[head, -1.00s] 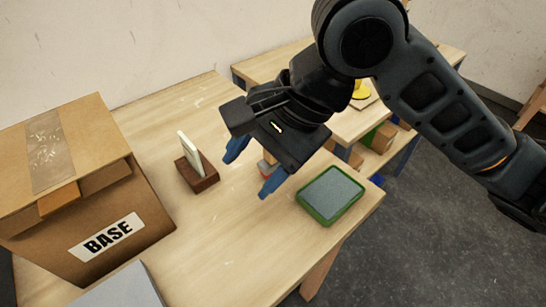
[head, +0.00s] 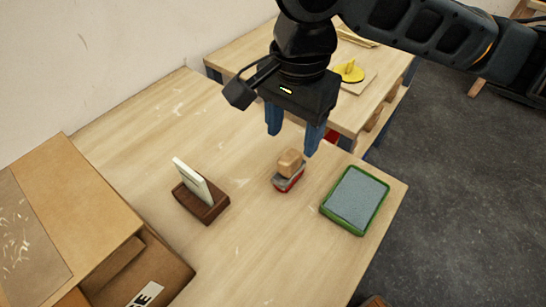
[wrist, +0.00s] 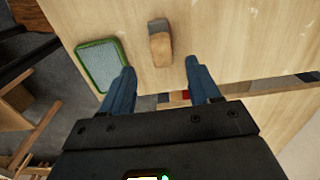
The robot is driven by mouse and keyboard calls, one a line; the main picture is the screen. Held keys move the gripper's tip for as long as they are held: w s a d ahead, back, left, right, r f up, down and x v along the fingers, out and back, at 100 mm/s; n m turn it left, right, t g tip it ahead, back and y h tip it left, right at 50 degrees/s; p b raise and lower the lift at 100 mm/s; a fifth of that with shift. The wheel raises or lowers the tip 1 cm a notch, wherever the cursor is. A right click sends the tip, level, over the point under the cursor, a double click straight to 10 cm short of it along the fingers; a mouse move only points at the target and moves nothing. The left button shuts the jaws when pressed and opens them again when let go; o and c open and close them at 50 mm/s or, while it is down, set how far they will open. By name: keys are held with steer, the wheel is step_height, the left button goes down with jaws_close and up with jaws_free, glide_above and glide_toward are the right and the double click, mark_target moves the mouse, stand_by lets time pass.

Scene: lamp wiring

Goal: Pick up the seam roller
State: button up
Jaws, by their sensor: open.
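A small piece with a wooden block on top and a grey and red base (head: 289,171) stands on the near wooden table. It may be the seam roller, but I cannot tell for sure from its shape. In the wrist view the same piece (wrist: 160,44) lies ahead of the fingers, near the middle. My gripper (head: 293,141) has blue fingers pointing down, open and empty. It hangs above the table, just behind the piece in the head view. The fingers also show apart in the wrist view (wrist: 160,70), with nothing between them.
A green-rimmed tray with a grey pad (head: 356,199) sits to the right, by the table edge. A brown stand holding a pale card (head: 203,203) is to the left. A cardboard box (head: 60,220) fills the lower left. Behind, a second table (head: 240,60) holds a yellow item (head: 349,70).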

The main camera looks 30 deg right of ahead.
mark_target(290, 156)
steer(key=shift+w+f, duration=0.1)
steer(key=shift+f, duration=3.75)
steer(key=c, duration=1.1)
steer(key=shift+r, duration=0.1)
steer(key=shift+r, duration=0.5)
steer(key=r, duration=0.3)
steer(key=shift+s+d+r, duration=0.2)
steer(key=shift+d, duration=0.05)
steer(key=s+d+r, duration=0.4)
steer(key=s+d, duration=0.1)
steer(key=s+d+r, duration=0.2)
steer(key=s+d, duration=0.1)
steer(key=shift+r, duration=0.25)
